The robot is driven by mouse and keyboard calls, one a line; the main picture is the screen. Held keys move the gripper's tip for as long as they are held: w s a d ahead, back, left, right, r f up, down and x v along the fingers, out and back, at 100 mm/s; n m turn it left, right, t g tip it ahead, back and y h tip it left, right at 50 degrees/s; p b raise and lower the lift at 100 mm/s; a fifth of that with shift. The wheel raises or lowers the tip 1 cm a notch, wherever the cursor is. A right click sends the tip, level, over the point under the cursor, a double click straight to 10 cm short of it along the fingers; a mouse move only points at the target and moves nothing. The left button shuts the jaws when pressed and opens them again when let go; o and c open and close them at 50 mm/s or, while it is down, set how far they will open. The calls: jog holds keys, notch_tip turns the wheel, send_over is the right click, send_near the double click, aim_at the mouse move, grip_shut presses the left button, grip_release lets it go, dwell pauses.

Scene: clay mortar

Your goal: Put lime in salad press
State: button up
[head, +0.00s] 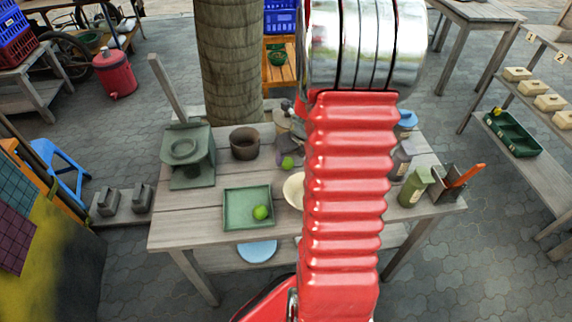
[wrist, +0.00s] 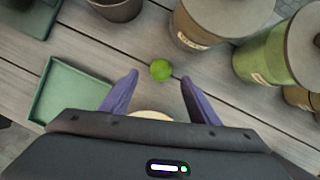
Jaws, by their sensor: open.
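A green lime (head: 287,162) lies on the wooden table behind the tray; it also shows in the wrist view (wrist: 160,69). A second lime (head: 261,212) lies in the square green tray (head: 233,194). The grey-green press (head: 184,175), with a round recess and an upright lever, stands at the table's left back; only a corner shows in the wrist view (wrist: 28,20). My gripper (wrist: 159,79) is open and empty, its purple fingertips on either side of the near part of the first lime, apart from it. In the head view, my arm hides part of the gripper.
A dark brown pot (head: 245,146) stands between the press and the gripper. Lidded canisters (wrist: 205,27) stand close beyond the lime, with a green canister (wrist: 275,55) to their right. A cream bowl (head: 294,190) sits right of the tray, partly behind my arm.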

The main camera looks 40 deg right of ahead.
aim_at(289, 161)
jog(key=shift+x, duration=2.55)
jog(key=c, duration=1.2)
jog(key=shift+r, duration=0.1)
notch_tip(289, 161, up, 10)
jog(key=shift+f, duration=0.1)
jog(key=shift+s, duration=0.1)
